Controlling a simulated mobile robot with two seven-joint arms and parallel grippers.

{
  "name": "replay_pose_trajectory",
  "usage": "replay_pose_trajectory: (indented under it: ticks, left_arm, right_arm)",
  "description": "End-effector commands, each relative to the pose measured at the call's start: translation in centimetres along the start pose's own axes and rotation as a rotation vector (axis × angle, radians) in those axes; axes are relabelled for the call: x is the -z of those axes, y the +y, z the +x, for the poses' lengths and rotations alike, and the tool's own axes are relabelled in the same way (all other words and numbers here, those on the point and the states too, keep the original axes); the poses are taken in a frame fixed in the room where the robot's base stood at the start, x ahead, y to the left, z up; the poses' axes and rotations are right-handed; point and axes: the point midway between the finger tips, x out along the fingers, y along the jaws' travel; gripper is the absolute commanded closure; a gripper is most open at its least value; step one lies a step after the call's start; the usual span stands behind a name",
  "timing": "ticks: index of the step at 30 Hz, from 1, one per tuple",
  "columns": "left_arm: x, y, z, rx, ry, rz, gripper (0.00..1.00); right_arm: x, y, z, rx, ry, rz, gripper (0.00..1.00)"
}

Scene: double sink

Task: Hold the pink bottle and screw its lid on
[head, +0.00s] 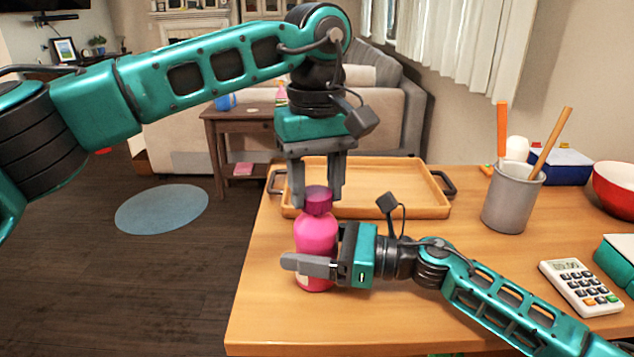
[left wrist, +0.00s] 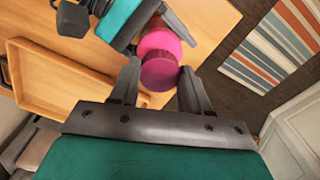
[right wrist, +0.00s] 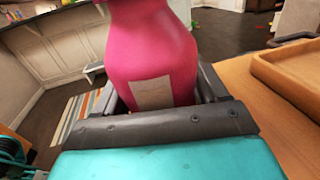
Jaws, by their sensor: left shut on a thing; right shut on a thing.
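The pink bottle (head: 316,232) stands upright near the table's left edge, and its body fills the right wrist view (right wrist: 150,50). My right gripper (head: 312,258) is shut on the bottle's body from the right, one finger across its front. The dark magenta lid (head: 318,201) sits on top of the bottle's neck, in line with it; how tight it is cannot be told. My left gripper (head: 318,188) points straight down from above and is shut on the lid, a finger on each side. The lid also shows between the fingertips in the left wrist view (left wrist: 161,74).
A wooden tray (head: 395,210) lies behind the bottle. A grey cup (head: 511,200) with sticks, a calculator (head: 580,287), a red bowl (head: 616,188) and a blue box (head: 566,168) are at the right. The table's left edge is close to the bottle.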

Motion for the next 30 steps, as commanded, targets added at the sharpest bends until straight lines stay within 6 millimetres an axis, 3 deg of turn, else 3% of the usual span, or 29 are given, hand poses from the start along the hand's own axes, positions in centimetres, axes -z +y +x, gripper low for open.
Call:
replay_pose_trajectory:
  ticks: [15,20,21,30]
  left_arm:
    - [0.1,-0.16,-0.03,0.0,0.002,0.926,0.81]
    - [0.11,-0.16,-0.04,0.0,0.002,0.925,0.81]
    - [0.11,-0.16,-0.04,0.0,0.002,0.924,0.5]
    - [0.11,-0.16,0.02,0.0,0.001,0.922,0.24]
  right_arm:
    - [0.14,-0.02,-0.04,0.001,0.002,0.001,1.0]
    - [0.14,-0.01,-0.04,0.001,0.002,0.001,1.0]
    - [0.14,-0.01,-0.04,0.001,0.002,0.001,1.0]
    - [0.13,0.0,-0.03,0.0,0.002,0.001,1.0]
